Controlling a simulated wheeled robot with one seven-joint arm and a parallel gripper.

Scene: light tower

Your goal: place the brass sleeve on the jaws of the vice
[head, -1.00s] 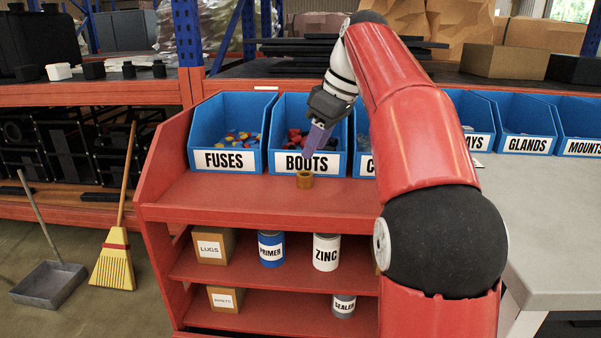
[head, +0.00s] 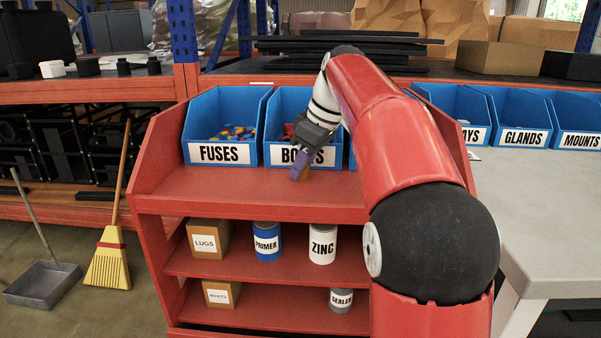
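The brass sleeve (head: 306,175) is a small brown-gold ring at the front of the red cart's top shelf, below the BOOTS bin. My gripper (head: 297,175) reaches down in front of it, and its purple-grey fingers hide much of the sleeve. The fingertips are at the sleeve, but I cannot tell whether they are closed on it or just beside it. I see no vice in this view.
Blue bins labelled FUSES (head: 222,153) and BOOTS (head: 284,155) stand behind the sleeve on the red cart (head: 230,196). Lower shelves hold boxes and cans. A grey bench (head: 545,205) is at right. My arm covers the right part of the cart.

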